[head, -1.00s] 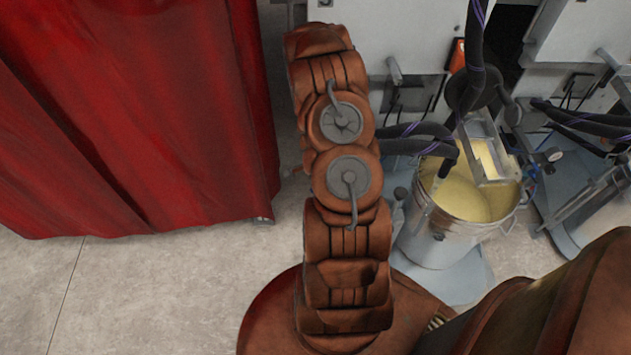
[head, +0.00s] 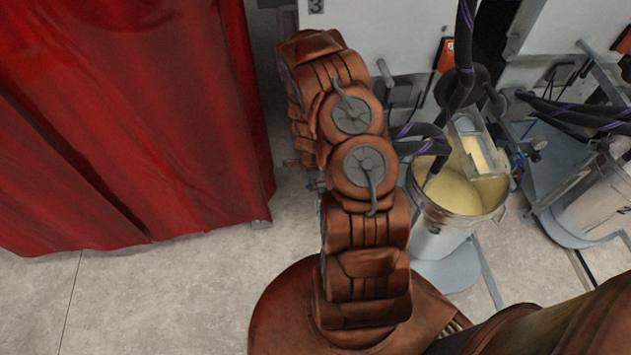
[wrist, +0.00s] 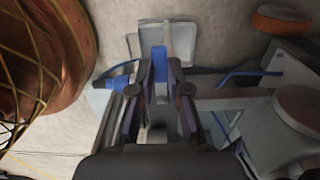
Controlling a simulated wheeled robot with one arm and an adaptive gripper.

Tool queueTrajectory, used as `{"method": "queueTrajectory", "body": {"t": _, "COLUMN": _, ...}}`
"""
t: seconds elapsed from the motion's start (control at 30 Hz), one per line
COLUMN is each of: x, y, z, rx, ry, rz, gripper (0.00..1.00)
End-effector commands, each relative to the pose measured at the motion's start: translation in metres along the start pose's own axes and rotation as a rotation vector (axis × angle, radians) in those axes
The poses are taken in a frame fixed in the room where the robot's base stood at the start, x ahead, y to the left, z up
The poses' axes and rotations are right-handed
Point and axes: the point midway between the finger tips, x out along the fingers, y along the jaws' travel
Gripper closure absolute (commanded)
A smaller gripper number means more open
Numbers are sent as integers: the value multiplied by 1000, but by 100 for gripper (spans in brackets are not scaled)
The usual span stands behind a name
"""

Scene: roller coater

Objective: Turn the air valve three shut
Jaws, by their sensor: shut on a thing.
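In the wrist view my gripper (wrist: 160,88) has its two fingers close together on either side of a blue handle (wrist: 160,60), which looks like the air valve's lever. The handle shows upright in the picture, between and just beyond the fingertips. A blue fitting (wrist: 122,81) sits to the left of the fingers, beside the valve. The valve body is mostly hidden by the fingers. In the head view my arm hides the gripper and the valve. A panel marked 3 (head: 316,7) stands behind the arm.
A metal bucket of yellow paint (head: 462,195) stands right of my arm, with dark hoses (head: 420,140) above it. A red curtain (head: 120,120) hangs at the left. Floor (head: 180,290) is clear in front of the curtain. Blue tubing (wrist: 250,73) runs right of the gripper.

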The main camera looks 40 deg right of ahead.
Motion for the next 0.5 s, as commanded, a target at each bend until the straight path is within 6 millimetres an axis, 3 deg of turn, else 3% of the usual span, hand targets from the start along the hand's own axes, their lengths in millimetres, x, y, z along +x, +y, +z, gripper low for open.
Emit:
{"method": "queueTrajectory", "body": {"t": 0.2, "x": 0, "y": 0, "z": -2, "rx": 4, "ry": 1, "rz": 1, "gripper": 100}}
{"method": "queueTrajectory", "body": {"t": 0.23, "x": 0, "y": 0, "z": -2, "rx": 4, "ry": 1, "rz": 1, "gripper": 82}}
{"method": "queueTrajectory", "body": {"t": 0.43, "x": 0, "y": 0, "z": -1, "rx": 2, "ry": 0, "rz": 0, "gripper": 61}}
{"method": "queueTrajectory", "body": {"t": 0.5, "x": 0, "y": 0, "z": -1, "rx": 1, "ry": 0, "rz": 0, "gripper": 58}}
